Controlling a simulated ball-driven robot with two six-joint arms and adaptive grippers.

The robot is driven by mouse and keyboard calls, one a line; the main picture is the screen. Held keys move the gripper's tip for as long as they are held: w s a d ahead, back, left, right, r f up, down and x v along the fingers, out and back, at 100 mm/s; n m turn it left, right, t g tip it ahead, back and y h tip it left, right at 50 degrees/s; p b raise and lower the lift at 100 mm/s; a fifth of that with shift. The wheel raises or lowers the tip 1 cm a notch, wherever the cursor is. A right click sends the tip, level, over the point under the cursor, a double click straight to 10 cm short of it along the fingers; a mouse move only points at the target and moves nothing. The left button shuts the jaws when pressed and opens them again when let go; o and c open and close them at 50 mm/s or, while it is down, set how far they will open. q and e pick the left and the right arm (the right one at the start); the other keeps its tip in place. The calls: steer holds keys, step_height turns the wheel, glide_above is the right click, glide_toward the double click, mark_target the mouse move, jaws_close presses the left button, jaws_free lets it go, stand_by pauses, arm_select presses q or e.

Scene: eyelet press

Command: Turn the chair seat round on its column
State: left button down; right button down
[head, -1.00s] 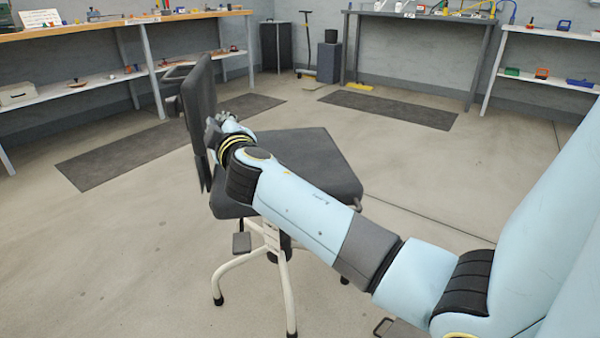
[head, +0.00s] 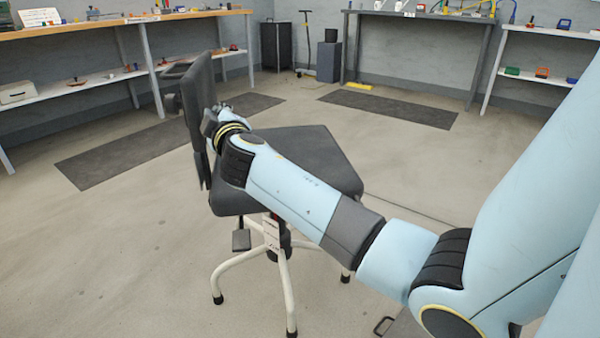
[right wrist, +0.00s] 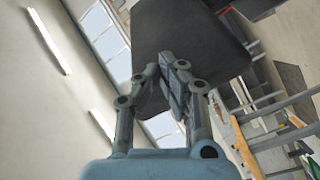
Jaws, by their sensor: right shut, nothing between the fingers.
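The office chair stands in the middle of the head view. Its dark grey seat (head: 310,155) sits on a column over a cream-coloured legged base (head: 284,285). Its dark backrest (head: 201,90) is upright on the left side of the seat and seen nearly edge-on. My right gripper (head: 221,107) is over the seat, close to the backrest's inner face; my wrist partly hides it. In the right wrist view my gripper (right wrist: 172,58) has its fingers together and empty, with a dark chair panel (right wrist: 190,35) behind them. I cannot tell whether they touch it. My left gripper is not in view.
Workbenches with shelves line the left (head: 130,20) and back (head: 425,14) walls. Dark mats (head: 390,108) lie flat on the floor. A dark cabinet (head: 276,45) stands in the back corner.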

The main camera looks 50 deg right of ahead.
mark_target(201, 111)
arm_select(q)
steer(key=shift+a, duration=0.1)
arm_select(e)
steer(key=shift+w, duration=0.15)
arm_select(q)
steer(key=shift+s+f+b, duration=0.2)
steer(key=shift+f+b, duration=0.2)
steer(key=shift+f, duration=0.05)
arm_select(e)
steer(key=shift+w+a, duration=0.15)
steer(key=shift+w, duration=0.95)
steer(key=shift+w, duration=0.15)
arm_select(q)
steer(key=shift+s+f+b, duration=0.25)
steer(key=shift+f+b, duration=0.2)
steer(key=shift+b, duration=0.1)
arm_select(e)
steer(key=shift+w+a, duration=0.15)
steer(key=shift+w, duration=0.9)
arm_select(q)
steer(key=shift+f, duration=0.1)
arm_select(e)
steer(key=shift+w, duration=0.15)
steer(key=shift+w+b, duration=0.55)
steer(key=shift+w, duration=0.4)
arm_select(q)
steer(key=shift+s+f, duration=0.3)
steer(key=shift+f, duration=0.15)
arm_select(e)
steer(key=shift+w, duration=0.15)
